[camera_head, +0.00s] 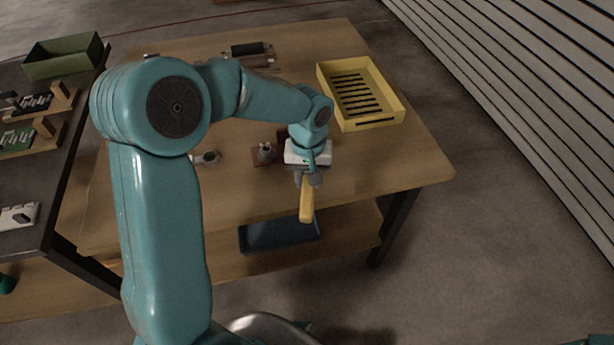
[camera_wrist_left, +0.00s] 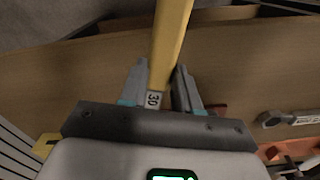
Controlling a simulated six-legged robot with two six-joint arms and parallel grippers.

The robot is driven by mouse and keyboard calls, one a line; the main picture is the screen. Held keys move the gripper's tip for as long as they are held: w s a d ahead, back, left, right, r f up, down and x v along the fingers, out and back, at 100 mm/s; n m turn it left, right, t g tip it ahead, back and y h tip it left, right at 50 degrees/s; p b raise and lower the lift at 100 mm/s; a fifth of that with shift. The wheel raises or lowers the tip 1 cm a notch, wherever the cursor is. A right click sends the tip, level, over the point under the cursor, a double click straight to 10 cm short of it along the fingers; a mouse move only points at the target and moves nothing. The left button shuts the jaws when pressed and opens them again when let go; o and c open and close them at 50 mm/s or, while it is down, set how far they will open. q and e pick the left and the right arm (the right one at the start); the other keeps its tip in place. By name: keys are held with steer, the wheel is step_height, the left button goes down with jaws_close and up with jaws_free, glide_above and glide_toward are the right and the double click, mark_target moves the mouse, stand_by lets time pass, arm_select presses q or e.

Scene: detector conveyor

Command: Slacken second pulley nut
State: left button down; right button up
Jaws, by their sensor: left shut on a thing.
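My left gripper (camera_head: 308,177) is shut on a yellow-handled tool (camera_head: 306,205) above the front part of the wooden table. In the left wrist view the two fingers (camera_wrist_left: 160,75) close on either side of the yellow handle (camera_wrist_left: 171,35), by a grey tag reading "30". The handle points away from the wrist; the tool's working end cannot be made out. A grey part on a reddish-brown base (camera_head: 265,154) stands just left of the gripper, apart from the tool. I cannot tell which part is the second pulley nut.
A grey wrench-like tool (camera_wrist_left: 290,118) lies at the right in the wrist view. A yellow slotted tray (camera_head: 385,117) sits at the table's back right. A dark roller (camera_head: 247,48) is at the back. A green bin (camera_head: 62,66) stands on the dark bench at left.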

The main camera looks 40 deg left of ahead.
arm_select(q)
steer(key=shift+w+d+n+b, duration=0.4)
steer(key=shift+w+d+n, duration=0.35)
steer(key=shift+d+n, duration=0.2)
steer(key=shift+w+d+n, duration=0.2)
steer(key=shift+n, duration=0.05)
steer(key=shift+w+d+n, duration=0.6)
steer(key=shift+w+n, duration=0.05)
steer(key=shift+n, duration=0.05)
steer(key=shift+w+d+n+b, duration=0.3)
steer(key=shift+w+d+n, duration=0.1)
steer(key=shift+w, duration=0.1)
steer(key=shift+w+d+r+n, duration=0.1)
steer(key=shift+w+d+n, duration=0.15)
steer(key=shift+w+n, duration=0.2)
